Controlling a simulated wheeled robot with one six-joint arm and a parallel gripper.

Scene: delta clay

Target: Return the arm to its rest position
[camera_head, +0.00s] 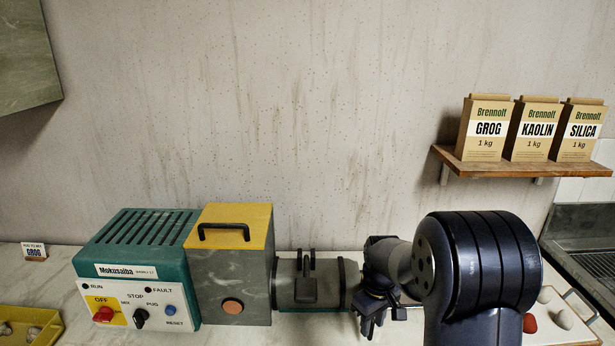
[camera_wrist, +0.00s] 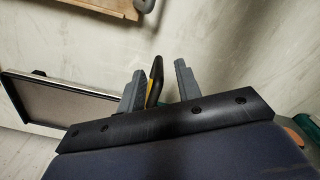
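My arm rises at the right front in the head view, with my gripper (camera_head: 370,322) low beside the right end of the pug mill's barrel (camera_head: 330,283). In the wrist view my gripper (camera_wrist: 158,85) shows two grey fingers standing apart. A black curved piece with a yellow edge (camera_wrist: 155,78) shows between them, with a gap on its right side. I cannot tell whether it lies between the fingers or beyond them. My arm hides part of the counter behind it.
The teal pug mill control box (camera_head: 137,256) and its yellow-topped hopper (camera_head: 234,262) stand left of my gripper. A wooden shelf (camera_head: 520,168) with GROG, KAOLIN and SILICA boxes is at right. A white tray (camera_head: 572,328) with small lumps lies right of my arm. A yellow tray (camera_head: 52,318) is far left.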

